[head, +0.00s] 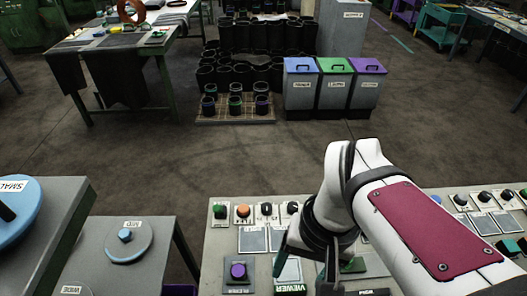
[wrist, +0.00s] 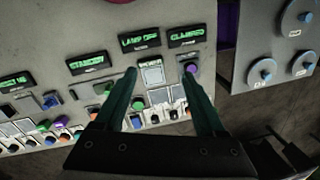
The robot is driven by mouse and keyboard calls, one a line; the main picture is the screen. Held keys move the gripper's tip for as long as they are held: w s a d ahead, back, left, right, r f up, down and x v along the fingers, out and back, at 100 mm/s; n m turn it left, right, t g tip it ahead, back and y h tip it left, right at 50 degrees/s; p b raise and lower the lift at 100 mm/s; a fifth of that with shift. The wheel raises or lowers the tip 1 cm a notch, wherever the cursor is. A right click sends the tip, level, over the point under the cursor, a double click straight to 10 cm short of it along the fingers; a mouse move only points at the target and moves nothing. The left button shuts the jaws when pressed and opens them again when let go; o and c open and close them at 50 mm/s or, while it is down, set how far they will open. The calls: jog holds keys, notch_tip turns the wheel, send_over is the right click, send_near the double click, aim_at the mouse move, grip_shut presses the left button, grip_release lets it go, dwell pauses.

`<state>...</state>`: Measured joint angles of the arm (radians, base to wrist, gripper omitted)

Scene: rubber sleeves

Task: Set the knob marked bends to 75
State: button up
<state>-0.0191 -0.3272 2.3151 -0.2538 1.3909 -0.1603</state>
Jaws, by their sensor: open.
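A grey control panel (head: 218,247) fills the lower part of the head view, with small knobs, buttons and label plates. It also fills most of the wrist view (wrist: 100,25). I cannot read which knob is marked bends, nor any setting of 75. Dark knobs sit along the panel's far edge, among them one at its left part (head: 266,209) and one at its right part (head: 484,195). My gripper (wrist: 160,76) is open and empty over the panel, its green fingers apart. The right finger is near a purple button (wrist: 192,68) in the picture. In the head view my arm hides the panel's middle.
Lit displays read STANDBY (wrist: 87,64), LAMP OFF (wrist: 140,39) and CLAMPED (wrist: 187,36). Lidded bins (head: 332,88) and black sleeves (head: 240,75) stand far back. The floor between is clear.

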jog(key=w+a+n, duration=0.1)
jog(key=w+n, duration=0.4)
jog(key=w, duration=1.1)
jog(key=n+h, duration=0.2)
jog(key=n, duration=0.3)
send_over(267, 207)
notch_tip(267, 207, down, 7)
jog(key=shift+n, duration=0.5)
notch_tip(267, 207, down, 16)
jog(key=shift+w+f, duration=0.1)
jog(key=shift+f, duration=0.1)
grip_shut()
